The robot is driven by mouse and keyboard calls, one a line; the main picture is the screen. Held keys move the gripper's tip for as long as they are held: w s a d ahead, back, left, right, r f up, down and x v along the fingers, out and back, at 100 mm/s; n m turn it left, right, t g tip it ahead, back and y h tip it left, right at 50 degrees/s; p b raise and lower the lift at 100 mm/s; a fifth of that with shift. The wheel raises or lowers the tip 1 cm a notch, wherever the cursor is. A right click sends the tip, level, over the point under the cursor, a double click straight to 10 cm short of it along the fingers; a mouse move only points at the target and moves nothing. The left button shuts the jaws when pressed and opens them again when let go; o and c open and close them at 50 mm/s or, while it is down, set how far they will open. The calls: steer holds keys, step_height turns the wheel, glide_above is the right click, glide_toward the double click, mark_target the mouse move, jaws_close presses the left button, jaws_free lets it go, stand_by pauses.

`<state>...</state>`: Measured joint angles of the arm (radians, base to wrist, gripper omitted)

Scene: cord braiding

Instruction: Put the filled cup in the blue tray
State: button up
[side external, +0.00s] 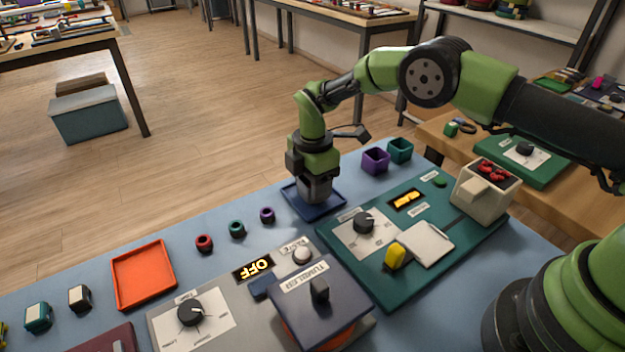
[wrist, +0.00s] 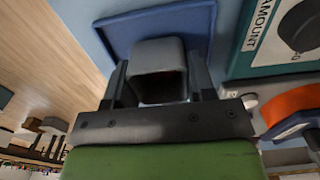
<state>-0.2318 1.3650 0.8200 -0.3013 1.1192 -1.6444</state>
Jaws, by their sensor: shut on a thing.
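The blue tray (side external: 331,212) lies on the blue-grey table top, left of the green dispenser board. My gripper (side external: 314,192) points down over this tray. It is shut on a grey cup (side external: 316,190), which is at the tray; I cannot tell whether its base touches the tray floor. In the wrist view the grey cup (wrist: 158,58) sits between the two dark fingers, with the blue tray (wrist: 118,38) around and behind it. The cup's contents cannot be made out.
A purple cup (side external: 375,161) and a teal cup (side external: 400,150) stand behind the tray. The green board (side external: 385,285) with a dial is at its right. An orange tray (side external: 144,275) and small rings (side external: 237,229) lie to the left. The tumbler machine (side external: 320,305) is in front.

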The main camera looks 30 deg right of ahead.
steer(key=shift+f, duration=0.25)
stand_by(0.7)
steer(key=o, duration=1)
steer(key=shift+r, duration=5.5)
